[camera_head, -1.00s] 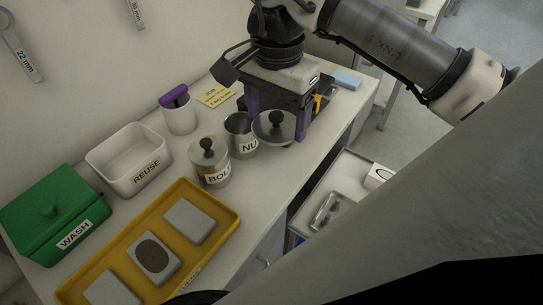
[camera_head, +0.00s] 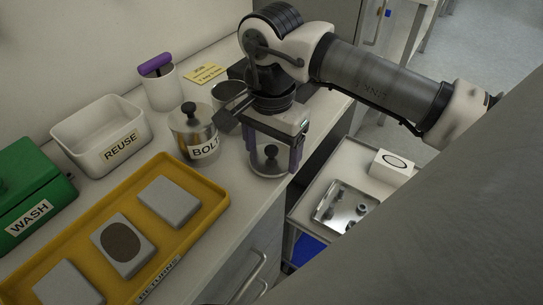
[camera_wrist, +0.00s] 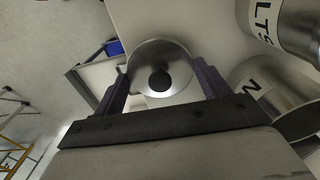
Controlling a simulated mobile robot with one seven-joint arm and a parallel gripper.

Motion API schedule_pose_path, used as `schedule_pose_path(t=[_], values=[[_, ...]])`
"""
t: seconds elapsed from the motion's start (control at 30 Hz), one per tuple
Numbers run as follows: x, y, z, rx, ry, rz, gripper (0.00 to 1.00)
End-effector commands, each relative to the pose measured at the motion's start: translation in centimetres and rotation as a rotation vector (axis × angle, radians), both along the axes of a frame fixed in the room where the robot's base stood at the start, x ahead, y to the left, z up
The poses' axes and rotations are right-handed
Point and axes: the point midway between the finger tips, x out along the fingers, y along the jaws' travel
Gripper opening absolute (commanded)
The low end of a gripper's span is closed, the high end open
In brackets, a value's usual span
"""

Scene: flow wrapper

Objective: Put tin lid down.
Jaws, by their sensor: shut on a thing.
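The tin lid is a round, shiny metal disc with a black knob, seen in the head view (camera_head: 270,168) and the wrist view (camera_wrist: 150,57). My gripper (camera_head: 273,158) is shut on the lid, with its purple fingers on either side; they also show in the wrist view (camera_wrist: 160,72). The lid is level, over the counter near its front edge; I cannot tell whether it touches. The open NUTS tin (camera_head: 228,92) stands behind, partly hidden by my wrist, and is close at right in the wrist view (camera_wrist: 280,98).
The lidded BOLTS tin (camera_head: 195,132) stands left of my gripper. The yellow tray (camera_head: 95,218) with grey blocks, the REUSE bin (camera_head: 110,150) and the green WASH box (camera_head: 35,200) are further left. A low cart (camera_head: 310,205) stands beyond the counter edge.

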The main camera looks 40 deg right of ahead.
Motion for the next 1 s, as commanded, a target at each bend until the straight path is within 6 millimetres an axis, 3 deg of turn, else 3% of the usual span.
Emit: schedule_pose_path(t=[0.03, 0.4, 0.43, 0.6, 1.0], values=[[0.0, 0.0, -0.8, -0.001, 0.001, 0.0, 0.54], [0.0, 0.0, -1.1, -0.001, 0.0, 0.0, 0.54], [0.0, 0.0, -1.0, -0.001, 0.0, 0.0, 0.76], [0.0, 0.0, -0.9, -0.001, 0.0, 0.0, 0.97], [0.0, 0.0, 0.0, -0.002, -0.001, -0.001, 0.97]])
